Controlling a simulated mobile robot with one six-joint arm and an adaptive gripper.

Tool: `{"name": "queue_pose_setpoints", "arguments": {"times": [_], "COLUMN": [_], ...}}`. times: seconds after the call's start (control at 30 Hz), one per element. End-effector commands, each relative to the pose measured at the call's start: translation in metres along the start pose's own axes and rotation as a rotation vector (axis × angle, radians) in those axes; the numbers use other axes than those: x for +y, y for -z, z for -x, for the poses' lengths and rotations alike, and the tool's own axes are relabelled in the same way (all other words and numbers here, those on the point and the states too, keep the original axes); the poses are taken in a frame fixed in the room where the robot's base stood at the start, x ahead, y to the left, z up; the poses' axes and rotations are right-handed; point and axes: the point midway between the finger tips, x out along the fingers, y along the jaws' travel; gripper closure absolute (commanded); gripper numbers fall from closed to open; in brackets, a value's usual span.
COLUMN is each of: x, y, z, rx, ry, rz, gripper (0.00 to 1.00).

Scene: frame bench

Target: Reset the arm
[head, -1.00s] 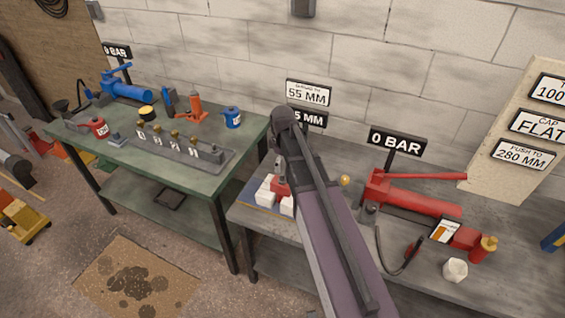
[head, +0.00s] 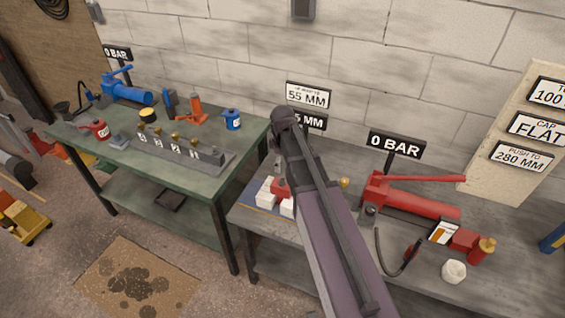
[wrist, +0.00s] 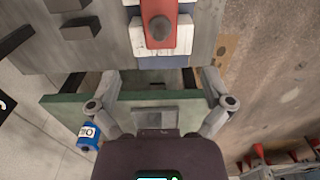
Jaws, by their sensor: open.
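My arm reaches up and away over the right grey bench (head: 330,150) in the head view, its wrist end near the gap between the benches. My gripper (wrist: 161,79) shows in the wrist view with its fingers spread wide and nothing between them. Beyond the fingers are the green bench edge (wrist: 62,110) and a red block (wrist: 158,22) with white blocks around it. In the head view my arm hides most of my gripper and part of the red block (head: 280,188) and white blocks (head: 265,190).
A red pump (head: 415,199) with a "0 BAR" sign (head: 396,146) and a white cup-like piece (head: 454,271) stand right of my arm. The green bench (head: 165,205) carries a grey rack (head: 180,152), a blue pump (head: 128,92) and small cans. A block wall stands behind.

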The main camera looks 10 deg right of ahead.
Motion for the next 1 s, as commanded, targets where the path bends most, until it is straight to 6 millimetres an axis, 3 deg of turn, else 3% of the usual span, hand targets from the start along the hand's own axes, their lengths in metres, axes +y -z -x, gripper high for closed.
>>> {"name": "queue_pose_setpoints", "arguments": {"times": [0.47,0.67,1.0], "x": [-0.010,-0.038,-0.101], "y": [-0.008,-0.029,-0.077], "z": [0.000,0.000,0.000], "rx": [0.000,-0.001,-0.002], "ry": [0.000,0.000,0.001], "rz": [-0.058,-0.242,-0.703], "gripper": [0.00,0.00,0.00]}}
